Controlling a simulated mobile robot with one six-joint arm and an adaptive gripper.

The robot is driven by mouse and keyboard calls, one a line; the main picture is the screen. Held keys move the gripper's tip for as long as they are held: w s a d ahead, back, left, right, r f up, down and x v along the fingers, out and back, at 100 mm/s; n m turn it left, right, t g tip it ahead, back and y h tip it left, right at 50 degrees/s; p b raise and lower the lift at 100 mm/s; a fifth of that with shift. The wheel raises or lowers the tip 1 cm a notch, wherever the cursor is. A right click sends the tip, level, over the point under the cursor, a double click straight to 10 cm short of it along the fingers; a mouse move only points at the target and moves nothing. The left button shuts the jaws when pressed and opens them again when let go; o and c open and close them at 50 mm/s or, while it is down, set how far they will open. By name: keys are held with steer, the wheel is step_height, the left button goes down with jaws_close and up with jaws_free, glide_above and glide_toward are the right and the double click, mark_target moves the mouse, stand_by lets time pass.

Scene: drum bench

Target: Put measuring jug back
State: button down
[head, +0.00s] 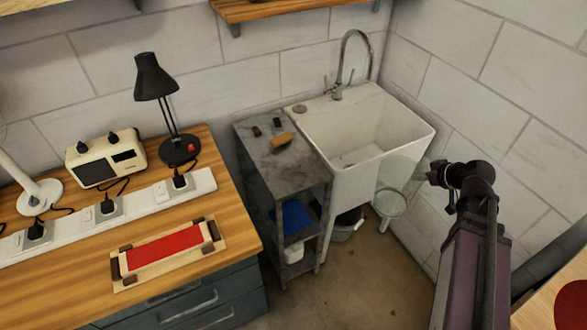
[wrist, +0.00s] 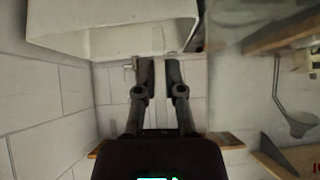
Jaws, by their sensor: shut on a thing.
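The measuring jug (head: 388,202) is clear and see-through. In the head view it is in front of the right front part of the white sink, to the left of my gripper (head: 432,174). My gripper is shut on the jug, off the floor. The jug looks tilted, with a round end low and towards the camera; I cannot tell whether this is its mouth or base. In the wrist view the two dark fingers of my gripper (wrist: 159,65) are close together, with a pale strip between their tips. The jug's outline is hard to make out there.
The sink (head: 405,125) with its tap (head: 354,55) stands in the corner. A grey shelf stand (head: 298,165) with small items on top is left of it. A wooden bench (head: 70,285) with a lamp (head: 153,80) is at left. A grey bucket (head: 346,228) stands under the sink.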

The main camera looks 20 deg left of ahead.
steer(key=s+a+f+b, duration=0.2)
steer(key=a, duration=1.3)
steer(key=s+a+f+b, duration=0.1)
steer(key=s+a, duration=0.1)
steer(key=a, duration=1.2)
steer(key=shift+a+f+b, duration=0.35)
steer(key=shift+f+b, duration=0.05)
steer(key=w+a, duration=0.2)
steer(key=w, duration=0.4)
steer(key=w+a+f+b, duration=0.1)
steer(key=w+a, duration=0.2)
steer(key=w, duration=0.4)
steer(key=shift+w+a+f, duration=0.2)
steer(key=shift+w+a, duration=0.05)
steer(key=shift+w, duration=0.1)
steer(key=shift+w+a+f+b, duration=0.2)
steer(key=shift+w+f+b, duration=0.35)
steer(key=shift+b, duration=0.2)
steer(key=shift+s+f+b, duration=0.1)
steer(key=shift+f+b, duration=1.15)
